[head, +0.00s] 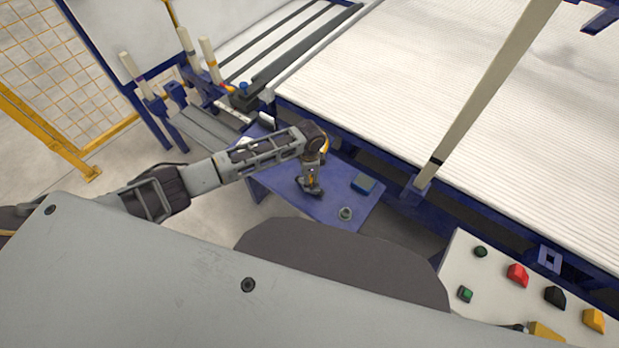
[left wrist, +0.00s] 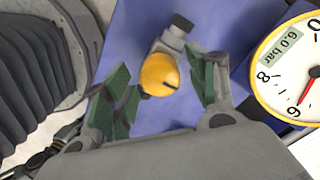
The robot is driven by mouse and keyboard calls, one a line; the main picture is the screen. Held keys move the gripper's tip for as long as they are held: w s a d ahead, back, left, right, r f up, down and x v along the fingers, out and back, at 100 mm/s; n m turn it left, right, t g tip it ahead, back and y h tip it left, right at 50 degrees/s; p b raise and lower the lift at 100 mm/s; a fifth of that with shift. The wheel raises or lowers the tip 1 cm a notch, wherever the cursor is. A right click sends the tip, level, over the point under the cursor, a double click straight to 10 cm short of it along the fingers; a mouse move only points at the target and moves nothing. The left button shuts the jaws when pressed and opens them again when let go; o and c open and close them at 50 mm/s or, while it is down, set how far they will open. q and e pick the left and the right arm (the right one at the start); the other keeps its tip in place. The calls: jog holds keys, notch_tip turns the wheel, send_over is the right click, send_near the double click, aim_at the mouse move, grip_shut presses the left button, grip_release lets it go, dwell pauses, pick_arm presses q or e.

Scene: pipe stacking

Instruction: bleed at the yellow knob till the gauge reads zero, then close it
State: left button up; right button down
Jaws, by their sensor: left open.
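The yellow knob (left wrist: 159,74) shows in the left wrist view, round, with a dark line on its face, on a grey fitting. My left gripper (left wrist: 160,90) is open, its green-padded fingers on either side of the knob; I cannot tell whether either touches it. The gauge (left wrist: 276,82) at the right edge of that view has a white face and yellow rim, partly cut off. Its label reads 6.0 bar and its red needle points near the 6. In the head view my left gripper (head: 311,188) points down over a blue stand. My right gripper is not in view.
The blue stand (head: 280,187) also carries a small blue-grey box (head: 363,183) and a small round grey fitting (head: 345,213). A control panel (head: 480,300) with coloured buttons is at lower right. A large white ribbed bed (head: 420,75) lies behind, with a pale post (head: 490,90).

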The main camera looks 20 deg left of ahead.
pick_arm(q)
jog(key=shift+c, duration=0.2)
jog(key=c, duration=1)
